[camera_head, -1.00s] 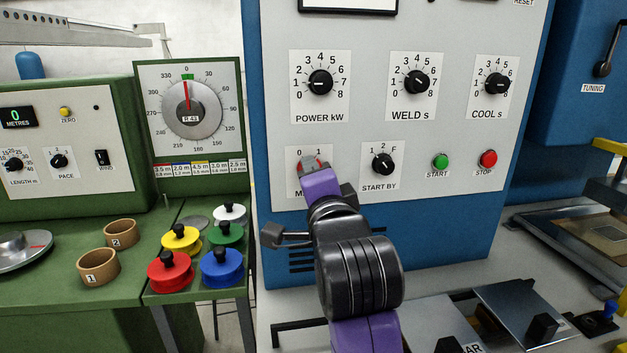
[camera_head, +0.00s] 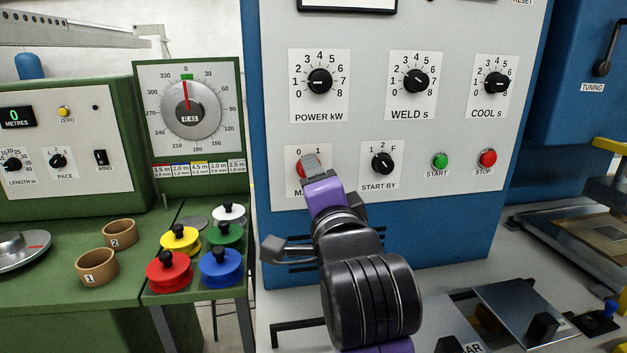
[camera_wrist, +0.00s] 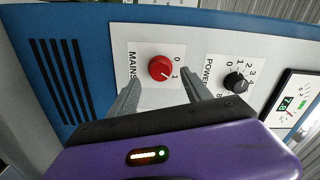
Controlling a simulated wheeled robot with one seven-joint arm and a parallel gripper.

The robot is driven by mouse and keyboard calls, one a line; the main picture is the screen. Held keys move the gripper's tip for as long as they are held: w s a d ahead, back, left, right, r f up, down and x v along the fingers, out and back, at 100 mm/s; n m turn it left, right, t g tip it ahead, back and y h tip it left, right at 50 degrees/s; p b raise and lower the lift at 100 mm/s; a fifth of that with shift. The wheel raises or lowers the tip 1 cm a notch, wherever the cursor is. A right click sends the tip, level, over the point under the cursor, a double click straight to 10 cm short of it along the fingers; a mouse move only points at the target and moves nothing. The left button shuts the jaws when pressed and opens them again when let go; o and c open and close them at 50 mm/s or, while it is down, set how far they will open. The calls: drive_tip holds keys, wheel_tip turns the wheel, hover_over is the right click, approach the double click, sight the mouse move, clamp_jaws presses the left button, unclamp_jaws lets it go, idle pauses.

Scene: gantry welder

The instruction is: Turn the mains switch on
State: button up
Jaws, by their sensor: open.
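The mains switch is a red round knob (camera_wrist: 160,68) on a white label with 0 and 1, at the lower left of the grey panel. In the wrist view a pale mark on it seems to point toward the 1. In the head view only the left edge of the red knob (camera_head: 300,171) shows; my gripper hides the rest. My gripper (camera_wrist: 161,80) is open and empty. Its two grey fingers stand on either side of the knob in the wrist view, with visible gaps. In the head view my gripper (camera_head: 311,163) is in front of the label.
The power dial (camera_head: 320,81) is above the mains switch; the start-by dial (camera_head: 383,163) is close to its right. Green start (camera_head: 441,161) and red stop (camera_head: 487,158) buttons sit farther right. A lit display (camera_wrist: 292,104) shows in the wrist view. Coloured spools stand on the green bench at left.

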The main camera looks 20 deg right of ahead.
drive_tip(key=s, duration=0.2)
drive_tip(key=s+a, duration=0.1)
drive_tip(key=s, duration=0.1)
drive_tip(key=shift+s, duration=0.3)
drive_tip(key=s+a+r+n+t+y, duration=0.2)
drive_tip(key=a+r+n+t, duration=0.15)
drive_tip(key=n, duration=0.45)
drive_tip(key=s+f+n+y, duration=0.4)
drive_tip(key=s+f+n, duration=0.5)
drive_tip(key=f, duration=0.4)
drive_tip(key=s+d+f+g+h, duration=0.1)
drive_tip(key=s+d+f+g, duration=0.1)
drive_tip(key=s+f, duration=0.8)
drive_tip(key=s+d+f+g+h, duration=0.1)
drive_tip(key=s+d+f+g, duration=0.2)
drive_tip(key=s+f, duration=0.8)
drive_tip(key=s+g, duration=0.1)
drive_tip(key=s, duration=0.6)
drive_tip(key=shift+s+h, duration=0.15)
drive_tip(key=shift+h, duration=0.15)
